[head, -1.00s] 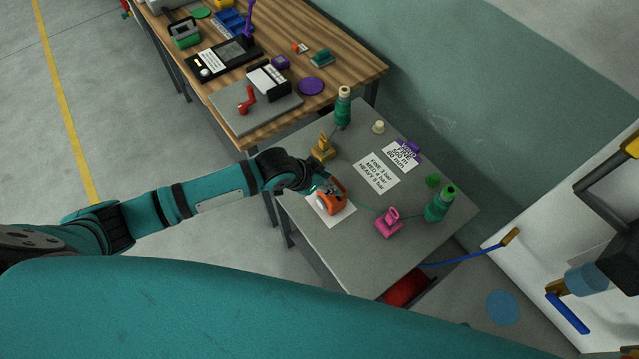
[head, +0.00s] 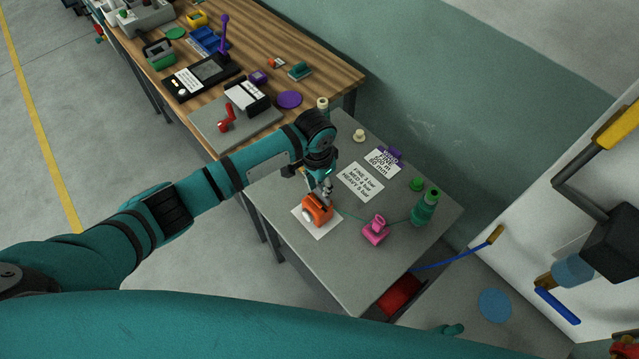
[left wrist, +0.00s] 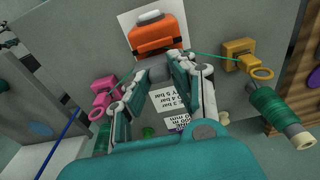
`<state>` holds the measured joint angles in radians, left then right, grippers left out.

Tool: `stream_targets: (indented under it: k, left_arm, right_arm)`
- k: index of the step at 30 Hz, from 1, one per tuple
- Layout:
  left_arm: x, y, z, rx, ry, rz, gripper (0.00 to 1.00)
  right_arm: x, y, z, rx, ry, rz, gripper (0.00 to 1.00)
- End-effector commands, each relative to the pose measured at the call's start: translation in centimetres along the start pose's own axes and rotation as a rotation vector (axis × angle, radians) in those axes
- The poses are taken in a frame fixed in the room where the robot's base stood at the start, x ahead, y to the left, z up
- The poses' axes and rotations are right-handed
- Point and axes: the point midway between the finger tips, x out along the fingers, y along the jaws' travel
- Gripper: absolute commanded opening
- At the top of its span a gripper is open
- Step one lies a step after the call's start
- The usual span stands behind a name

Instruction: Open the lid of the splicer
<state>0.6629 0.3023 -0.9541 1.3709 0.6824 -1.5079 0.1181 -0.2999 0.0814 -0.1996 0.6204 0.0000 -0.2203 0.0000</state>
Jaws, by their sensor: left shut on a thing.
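The orange splicer (head: 318,211) sits on a white sheet on the grey table, with a pale knob at its near left side. It also shows at the top of the left wrist view (left wrist: 155,36). My left gripper (head: 325,194) comes down from above at the splicer's far side. In the left wrist view its fingertips (left wrist: 162,68) close around a small grey part at the splicer's edge, which they partly hide. I cannot tell how far the lid is raised. My right gripper is not in view.
A pink clamp (head: 375,229) and green cone (head: 425,207) stand right of the splicer, with a green thread between. A yellow clamp (left wrist: 240,55) and another cone (left wrist: 278,112) stand on the other side. A label card (head: 361,181) lies flat behind. The front table area is clear.

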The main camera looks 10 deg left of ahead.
Motion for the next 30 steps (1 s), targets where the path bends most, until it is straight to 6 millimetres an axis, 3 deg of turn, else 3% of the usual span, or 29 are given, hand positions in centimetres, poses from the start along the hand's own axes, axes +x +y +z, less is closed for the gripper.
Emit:
stream_targets:
  k: [9,10,15,24,30]
  left_arm:
    - [0.3,0.1,0.4,0.000,-0.012,0.002,0.00]
    - [0.3,0.1,0.4,0.000,-0.012,0.002,0.25]
    - [0.3,0.1,0.3,0.000,-0.009,0.001,0.46]
    - [-0.1,0.0,0.1,-0.001,-0.003,0.001,0.46]
    - [-2.8,-0.1,0.1,-0.001,-0.001,-0.001,0.46]
  right_arm:
    - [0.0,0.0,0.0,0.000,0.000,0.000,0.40]
    - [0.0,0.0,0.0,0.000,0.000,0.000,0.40]
    - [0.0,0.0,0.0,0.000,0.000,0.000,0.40]
    - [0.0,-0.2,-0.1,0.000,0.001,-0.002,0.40]
    - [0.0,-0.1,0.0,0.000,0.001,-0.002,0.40]
